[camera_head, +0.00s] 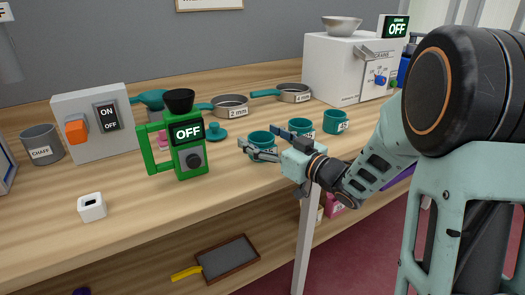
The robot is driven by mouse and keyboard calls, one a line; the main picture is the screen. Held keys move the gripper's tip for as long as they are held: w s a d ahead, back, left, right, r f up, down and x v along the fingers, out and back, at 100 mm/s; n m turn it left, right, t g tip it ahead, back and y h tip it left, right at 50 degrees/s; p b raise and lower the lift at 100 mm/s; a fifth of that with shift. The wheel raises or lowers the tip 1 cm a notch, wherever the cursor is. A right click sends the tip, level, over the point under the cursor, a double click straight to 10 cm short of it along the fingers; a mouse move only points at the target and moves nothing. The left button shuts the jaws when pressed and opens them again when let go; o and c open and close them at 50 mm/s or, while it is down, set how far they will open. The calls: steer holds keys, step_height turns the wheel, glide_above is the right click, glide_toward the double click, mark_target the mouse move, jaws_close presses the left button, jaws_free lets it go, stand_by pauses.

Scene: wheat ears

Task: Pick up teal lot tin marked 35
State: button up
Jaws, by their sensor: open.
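The right tin carries a small white label, too small to read surely. I cannot tell which tin is marked 35. My gripper (257,138) is open, its fingers pointing left, one in front of the left tin and one near its far right side. The fingers partly hide this tin. I cannot tell whether they touch it or are above it.
A green device reading OFF (187,148) stands left of the gripper. Sieves (230,106) lie behind. A white machine (345,70) stands at back right. The front-left bench is mostly clear around a small white block (92,208).

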steer(key=c, duration=1.3)
steer(key=shift+r, duration=0.15)
